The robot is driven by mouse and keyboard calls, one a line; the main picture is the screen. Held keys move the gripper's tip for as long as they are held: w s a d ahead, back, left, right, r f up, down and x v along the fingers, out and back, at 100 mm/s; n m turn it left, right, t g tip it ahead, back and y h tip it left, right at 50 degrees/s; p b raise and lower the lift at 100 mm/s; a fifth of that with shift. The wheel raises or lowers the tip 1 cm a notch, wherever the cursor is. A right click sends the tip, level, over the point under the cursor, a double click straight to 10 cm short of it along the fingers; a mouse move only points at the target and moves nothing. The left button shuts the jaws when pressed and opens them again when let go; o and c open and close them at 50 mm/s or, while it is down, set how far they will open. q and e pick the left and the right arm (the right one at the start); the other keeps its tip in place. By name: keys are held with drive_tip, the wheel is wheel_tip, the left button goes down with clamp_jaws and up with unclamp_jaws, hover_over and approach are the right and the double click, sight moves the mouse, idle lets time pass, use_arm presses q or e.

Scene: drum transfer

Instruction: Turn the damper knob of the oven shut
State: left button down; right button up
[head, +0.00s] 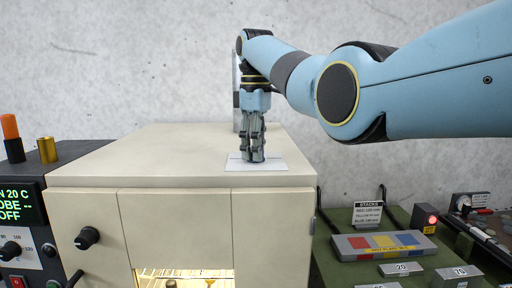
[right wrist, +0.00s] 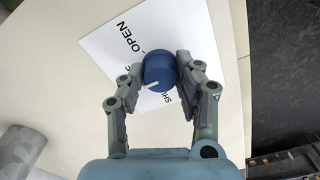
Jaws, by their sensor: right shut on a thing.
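The damper knob (right wrist: 158,68) is a blue round knob with a white pointer line, on a white label plate (right wrist: 112,40) on top of the oven (head: 170,155). The plate reads OPEN toward the upper left; lettering starting with SH shows just below the knob, partly hidden by a finger. The pointer line lies on the knob's lower side in the right wrist view. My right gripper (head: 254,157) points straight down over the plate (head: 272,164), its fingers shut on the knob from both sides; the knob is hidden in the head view. My left gripper is not in view.
A control panel with a black knob (head: 11,250) and a green display stands at the left. A black knob (head: 87,238) is on the oven's front. At the right, a green bench holds a grey tray (head: 350,250) with coloured squares and numbered blocks. The oven top around the plate is clear.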

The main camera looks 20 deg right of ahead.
drive_tip(key=n, duration=1.3)
drive_tip(key=shift+n, duration=0.3)
idle(0.3)
drive_tip(key=o, duration=1.1)
drive_tip(key=shift+o, duration=0.2)
drive_tip(key=shift+r, duration=0.1)
drive_tip(key=shift+r, duration=3.6)
